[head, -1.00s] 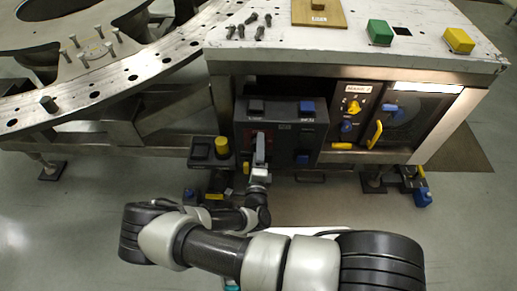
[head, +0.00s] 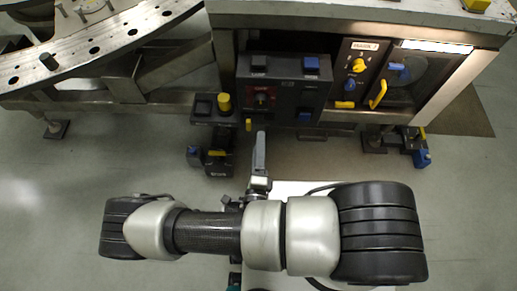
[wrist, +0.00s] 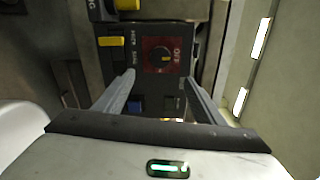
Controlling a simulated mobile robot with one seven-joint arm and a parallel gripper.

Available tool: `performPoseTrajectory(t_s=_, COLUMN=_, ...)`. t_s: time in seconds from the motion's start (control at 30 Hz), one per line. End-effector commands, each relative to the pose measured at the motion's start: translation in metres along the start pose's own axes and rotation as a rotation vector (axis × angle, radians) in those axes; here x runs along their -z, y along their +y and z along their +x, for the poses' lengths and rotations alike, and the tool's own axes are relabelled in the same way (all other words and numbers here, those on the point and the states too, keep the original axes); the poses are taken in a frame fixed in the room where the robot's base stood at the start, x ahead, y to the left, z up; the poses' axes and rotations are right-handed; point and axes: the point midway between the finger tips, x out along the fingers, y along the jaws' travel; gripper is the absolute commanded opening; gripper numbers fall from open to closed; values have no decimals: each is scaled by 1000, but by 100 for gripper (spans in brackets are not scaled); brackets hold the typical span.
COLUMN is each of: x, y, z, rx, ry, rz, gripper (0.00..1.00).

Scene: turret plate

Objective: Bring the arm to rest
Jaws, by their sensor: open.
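My gripper (head: 260,150) shows edge-on in the head view, below the dark control box and apart from it. In the wrist view my gripper (wrist: 158,98) is open, its two grey fingers spread with nothing between them. My arm lies folded across the lower part of the head view. The dark control box (head: 284,70) has a red-backed knob (head: 262,98), which also shows in the wrist view (wrist: 160,57) beyond the fingers.
A steel bench (head: 400,24) holds the control box, a panel with a yellow knob (head: 359,65) and a round-windowed door (head: 407,80). A box with a yellow button (head: 224,102) is at its left. The turret plate (head: 120,35) is upper left. Grey floor (head: 60,185) is clear at left.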

Motion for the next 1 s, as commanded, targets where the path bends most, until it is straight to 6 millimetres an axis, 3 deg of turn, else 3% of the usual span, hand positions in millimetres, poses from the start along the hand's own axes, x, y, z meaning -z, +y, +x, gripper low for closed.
performPoseTrajectory(t_s=0.2, x=0, y=0, z=-10, rx=1, ry=-1, rz=-1, gripper=64)
performPoseTrajectory(t_s=0.77, x=0, y=-3, z=-9, rx=4, ry=13, rz=13, gripper=64)
performPoseTrajectory(t_s=0.87, x=-1, y=-18, z=-5, rx=26, ry=89, rz=88, gripper=64)
performPoseTrajectory(t_s=1.0, x=3, y=-63, z=7, rx=107, ry=326, rz=326, gripper=64)
